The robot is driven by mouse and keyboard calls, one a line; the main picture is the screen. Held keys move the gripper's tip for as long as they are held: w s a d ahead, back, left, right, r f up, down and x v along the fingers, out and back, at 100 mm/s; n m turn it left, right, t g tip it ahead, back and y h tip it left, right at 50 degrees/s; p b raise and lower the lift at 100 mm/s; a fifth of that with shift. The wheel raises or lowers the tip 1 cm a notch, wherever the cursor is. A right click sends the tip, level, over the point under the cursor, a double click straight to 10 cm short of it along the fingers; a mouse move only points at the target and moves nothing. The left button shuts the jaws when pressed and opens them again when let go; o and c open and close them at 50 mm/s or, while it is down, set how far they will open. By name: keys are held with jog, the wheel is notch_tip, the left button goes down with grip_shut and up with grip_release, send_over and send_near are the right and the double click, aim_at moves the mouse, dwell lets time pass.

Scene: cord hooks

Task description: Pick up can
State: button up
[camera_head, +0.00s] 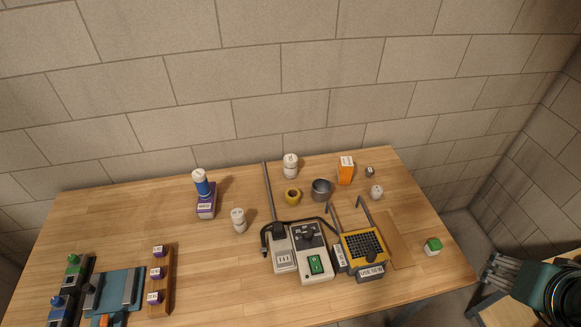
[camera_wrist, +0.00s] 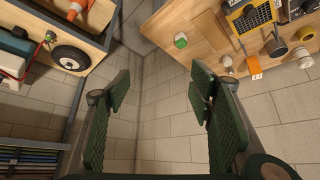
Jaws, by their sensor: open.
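A grey, open-topped metal can (camera_head: 321,190) stands upright on the wooden table, right of a yellow ring-shaped object and left of an orange box. It also shows near the right edge of the wrist view (camera_wrist: 275,48). My gripper (camera_wrist: 160,85) is open, its green padded fingers spread wide with nothing between them. It is well away from the can, with the stone wall and corner showing behind the gap. In the head view, a teal and grey device at the lower right may be my gripper; I cannot tell for certain.
The yellow ring-shaped object (camera_head: 292,196), orange box (camera_head: 346,170) and a white bottle (camera_head: 290,166) surround the can. A yellow-framed device (camera_head: 363,249) with upright hooks and grey meters (camera_head: 313,256) stand in front.

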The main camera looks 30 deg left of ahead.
aim_at(292, 168)
jog(key=w+a+f+n+t+y+b, duration=0.1)
jog(key=w+a+f+n+y+b, duration=0.3)
jog(key=w+a, duration=0.95)
jog(key=w+a+f+n+t+y+b, duration=0.15)
jog(key=w+a+f+b, duration=0.3)
jog(key=w+a, duration=0.9)
jog(key=a+f+n+y+b, duration=0.2)
jog(key=a+f, duration=0.5)
jog(key=a, duration=0.6)
jog(key=a+f+n+g+y+b, duration=0.1)
jog(key=a+f+b, duration=0.3)
jog(key=a+f, duration=0.4)
jog(key=s+a+f+n+y+b, duration=0.1)
jog(key=a+f, duration=0.7)
jog(key=a, duration=1)
jog(key=shift+a+f+n+g+y+b, duration=0.1)
jog(key=shift+a+n+g+y+b, duration=0.1)
jog(key=shift+n+y+b, duration=0.4)
jog(key=shift+a+n+g+y+b, duration=0.1)
jog(key=shift+a+n+y+b, duration=0.15)
jog(key=shift+y+b, duration=0.55)
jog(key=shift+x, duration=1.25)
